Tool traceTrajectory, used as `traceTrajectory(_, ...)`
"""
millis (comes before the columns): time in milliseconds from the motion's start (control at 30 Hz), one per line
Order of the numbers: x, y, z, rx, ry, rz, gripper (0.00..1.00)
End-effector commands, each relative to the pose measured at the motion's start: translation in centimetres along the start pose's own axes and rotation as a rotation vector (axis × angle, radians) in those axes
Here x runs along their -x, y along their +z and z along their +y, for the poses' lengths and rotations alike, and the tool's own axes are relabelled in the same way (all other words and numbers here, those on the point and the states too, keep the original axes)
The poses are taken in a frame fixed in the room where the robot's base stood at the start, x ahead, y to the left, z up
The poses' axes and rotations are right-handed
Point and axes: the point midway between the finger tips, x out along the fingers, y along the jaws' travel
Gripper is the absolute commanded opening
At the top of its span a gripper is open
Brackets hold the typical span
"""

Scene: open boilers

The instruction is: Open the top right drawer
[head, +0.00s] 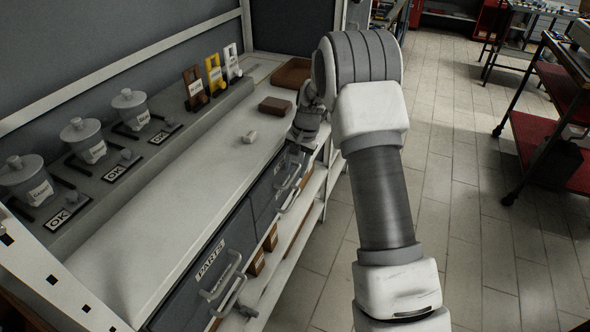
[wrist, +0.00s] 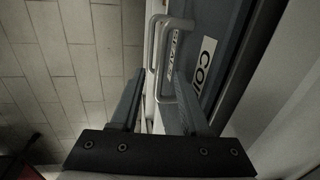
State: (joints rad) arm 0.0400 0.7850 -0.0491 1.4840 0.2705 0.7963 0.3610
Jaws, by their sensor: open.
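The top right drawer (head: 263,197) is a dark front under the far half of the worktop, and it looks closed. Its grey bar handle (head: 288,196) is partly covered by my arm's end. In the wrist view, the drawer front (wrist: 226,40) carries a white label, partly cut off, and the curved handle (wrist: 180,62) stands out from it. My gripper (wrist: 155,92) is open and empty, with its two fingers pointing toward the handle. The handle's near end lies between the finger lines in the picture. I cannot tell whether the fingers reach around it.
The tiled floor (head: 450,200) to the right is clear up to a red-shelved cart (head: 550,130).

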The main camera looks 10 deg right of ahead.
Motion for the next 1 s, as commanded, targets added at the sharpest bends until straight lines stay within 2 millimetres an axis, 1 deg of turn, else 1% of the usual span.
traceTrajectory(33,-0.48,0.02,-0.01,0.0,0.0,-0.001,0.46)
traceTrajectory(133,-0.88,-0.01,-0.04,0.001,-0.001,0.001,0.46)
traceTrajectory(400,-1.0,-0.01,-0.04,0.001,-0.001,0.001,0.46)
traceTrajectory(467,-1.0,0.0,-0.04,0.001,-0.001,0.001,0.37)
traceTrajectory(500,-0.99,0.0,-0.04,0.001,-0.001,0.001,0.3)
traceTrajectory(667,-0.98,0.0,-0.03,0.001,-0.001,0.001,0.01)
traceTrajectory(1000,-0.97,0.0,-0.04,0.001,-0.001,0.001,0.0)
